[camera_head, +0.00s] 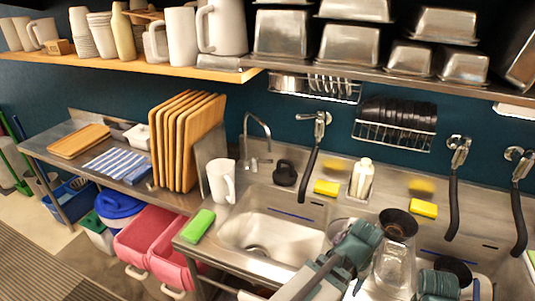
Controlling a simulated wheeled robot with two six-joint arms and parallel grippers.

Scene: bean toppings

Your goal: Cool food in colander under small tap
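The small tap (259,135) is a thin curved metal spout at the back of the left sink basin (262,226), beside the wooden boards. I see no water running from it. A round metallic rim (336,226), possibly the colander, shows behind my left gripper (367,238); most of it is hidden, and I cannot see food. My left gripper comes in over the right edge of the basin, and its fingers are not clear. My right gripper (440,284) is at the lower right, partly cut off by the frame.
A clear container (393,267) with a dark rim stands between my grippers. A white pitcher (221,181) stands left of the tap, and a green sponge (198,226) lies on the sink's left edge. Black-handled hoses (312,158) hang on the wall. The left basin looks empty.

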